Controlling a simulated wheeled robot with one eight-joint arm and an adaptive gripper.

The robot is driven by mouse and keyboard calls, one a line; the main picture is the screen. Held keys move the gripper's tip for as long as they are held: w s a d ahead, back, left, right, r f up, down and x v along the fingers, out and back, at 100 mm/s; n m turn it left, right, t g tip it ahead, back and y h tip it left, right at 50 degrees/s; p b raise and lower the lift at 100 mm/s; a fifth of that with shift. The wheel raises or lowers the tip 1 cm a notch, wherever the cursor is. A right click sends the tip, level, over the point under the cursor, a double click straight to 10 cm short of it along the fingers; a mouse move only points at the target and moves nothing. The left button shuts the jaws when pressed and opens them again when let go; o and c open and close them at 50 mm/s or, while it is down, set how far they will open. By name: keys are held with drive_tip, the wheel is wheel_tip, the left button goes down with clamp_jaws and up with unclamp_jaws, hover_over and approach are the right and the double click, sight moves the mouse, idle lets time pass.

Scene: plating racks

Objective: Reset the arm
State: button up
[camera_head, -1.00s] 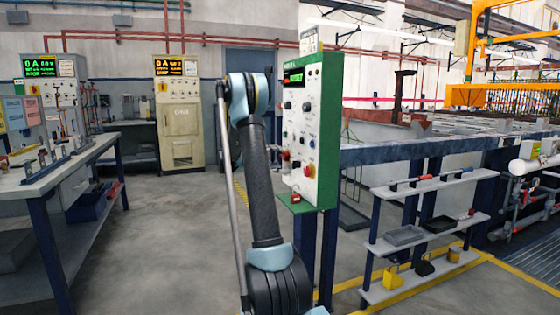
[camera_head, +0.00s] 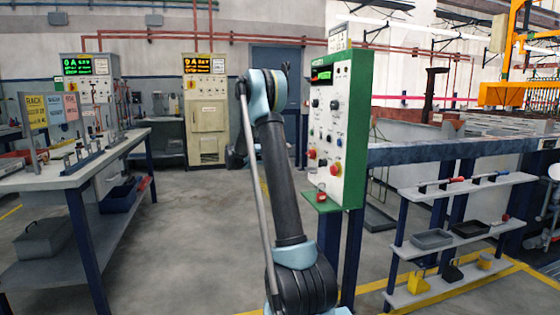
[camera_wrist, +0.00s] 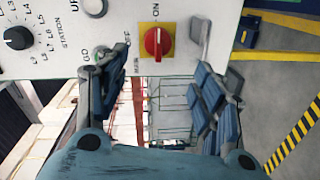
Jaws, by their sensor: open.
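My gripper (camera_wrist: 160,88) shows in the wrist view with its two fingers spread apart and nothing between them. It points at a white control panel with a red rotary switch (camera_wrist: 153,42) on a yellow plate, marked ON and OFF, and a black station knob (camera_wrist: 18,38). The fingers appear close to the panel; I cannot tell whether they touch it. In the head view my arm (camera_head: 278,180) rises in front of the green-edged control panel (camera_head: 357,140); the gripper's fingers cannot be made out there.
A workbench (camera_head: 50,180) with signs and small fixtures stands at the left. A cream cabinet (camera_head: 207,130) stands at the back. A shelf rack (camera_head: 462,190) with tools and trays is at the right. The floor (camera_head: 180,240) between workbench and panel is clear.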

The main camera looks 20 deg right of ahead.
drive_tip(key=s+a+f+n+y, duration=0.2)
drive_tip(key=s+y, duration=0.6)
drive_tip(key=s, duration=1.8)
drive_tip(key=s+a+f+y, duration=0.3)
drive_tip(key=s+a+f, duration=0.1)
drive_tip(key=s, duration=0.4)
drive_tip(key=s+a+f+t+y, duration=0.1)
drive_tip(key=s+a+f+y, duration=0.2)
drive_tip(key=s+a+f, duration=0.2)
drive_tip(key=s+a+f+y, duration=0.3)
drive_tip(key=s+f, duration=0.5)
drive_tip(key=s, duration=0.5)
drive_tip(key=shift+a+f+t, duration=0.25)
drive_tip(key=shift+a+t, duration=0.05)
drive_tip(key=shift+a, duration=0.35)
